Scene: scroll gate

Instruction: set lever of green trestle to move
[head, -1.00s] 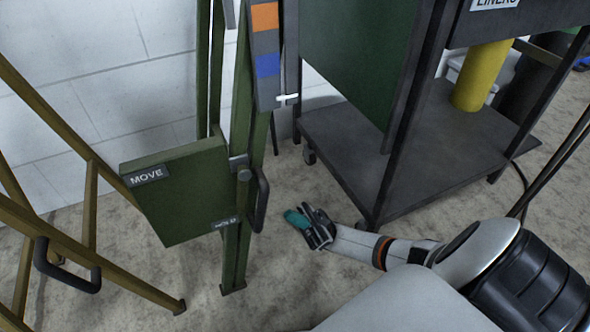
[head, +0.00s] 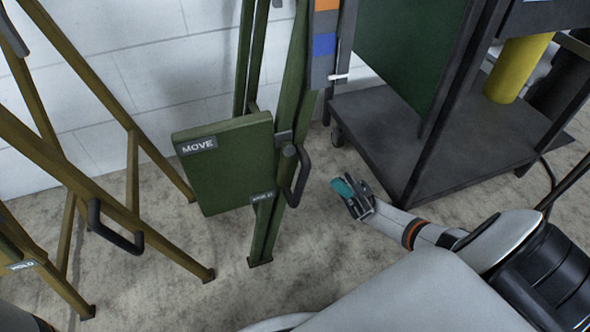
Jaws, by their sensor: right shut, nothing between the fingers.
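The green trestle (head: 264,232) stands left of centre, with a square green plate (head: 225,165) on it. The plate has a MOVE label (head: 197,146) at its upper left and a HOLD label (head: 263,198) at its lower right. The lever (head: 302,175), a dark looped handle, is at the plate's right edge by a round pivot, and hangs downward. My right gripper (head: 346,192), with teal on its fingers, is shut and empty, to the right of the lever and apart from it in the picture. My left gripper is not in view.
Yellow-brown trestle legs (head: 165,245) with another dark handle (head: 113,230) stand at the left. A dark wheeled cart (head: 390,125) with a low shelf is at the right, close behind my right gripper. A white block wall is behind. Bare floor lies in front.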

